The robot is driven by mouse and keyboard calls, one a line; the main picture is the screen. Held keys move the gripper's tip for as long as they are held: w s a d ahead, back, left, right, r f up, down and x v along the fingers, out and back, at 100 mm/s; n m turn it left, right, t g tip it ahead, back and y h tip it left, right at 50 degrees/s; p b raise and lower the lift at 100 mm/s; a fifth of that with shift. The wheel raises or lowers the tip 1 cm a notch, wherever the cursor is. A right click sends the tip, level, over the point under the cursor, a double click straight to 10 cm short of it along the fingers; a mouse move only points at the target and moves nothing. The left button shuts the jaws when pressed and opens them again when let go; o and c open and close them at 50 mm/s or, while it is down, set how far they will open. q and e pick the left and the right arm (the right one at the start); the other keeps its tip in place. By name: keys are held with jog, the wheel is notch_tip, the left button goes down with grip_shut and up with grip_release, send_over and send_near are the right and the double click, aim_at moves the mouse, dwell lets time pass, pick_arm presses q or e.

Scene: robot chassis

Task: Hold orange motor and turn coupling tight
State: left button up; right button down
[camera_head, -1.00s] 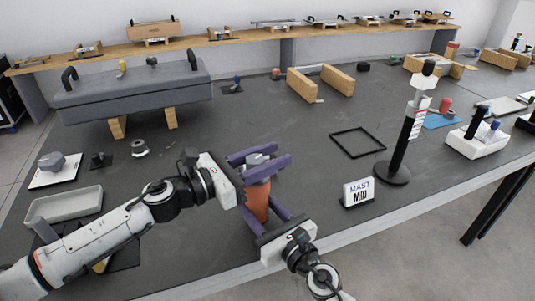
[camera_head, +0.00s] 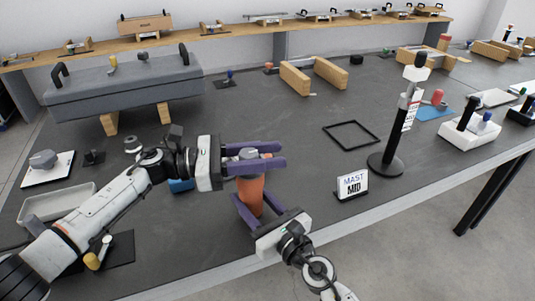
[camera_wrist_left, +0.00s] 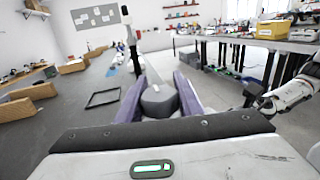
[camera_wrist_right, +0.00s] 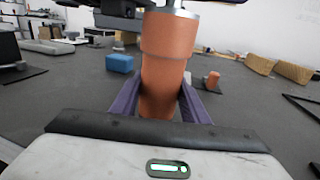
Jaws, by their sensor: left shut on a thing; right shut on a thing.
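The orange motor (camera_head: 251,192) stands upright near the table's front edge. It also shows in the right wrist view (camera_wrist_right: 167,65). My right gripper (camera_head: 247,210) is shut on its lower body, one purple finger on each side. A grey coupling (camera_head: 249,154) sits on top of the motor. My left gripper (camera_head: 254,163) is shut on the coupling from the left, its purple fingers level. In the left wrist view the grey coupling (camera_wrist_left: 159,101) lies between the fingers (camera_wrist_left: 160,98). The join between coupling and motor is mostly hidden by the left fingers.
A mast on a round black base (camera_head: 388,165) and a "MAST MID" sign (camera_head: 352,185) stand to the right. A black square frame (camera_head: 351,134) lies behind them. A blue block (camera_head: 181,185) is beside my left wrist. A grey tray (camera_head: 58,202) lies at the left.

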pick_arm(q)
jog(key=o, duration=1.1)
jog(key=shift+c, duration=0.2)
jog(key=a, duration=1.2)
jog(key=shift+s, duration=0.45)
pick_arm(e)
jog(key=c, duration=0.9)
grip_release()
jog(key=shift+c, duration=0.2)
jog(key=shift+o, duration=0.3)
jog(key=shift+s, duration=0.1)
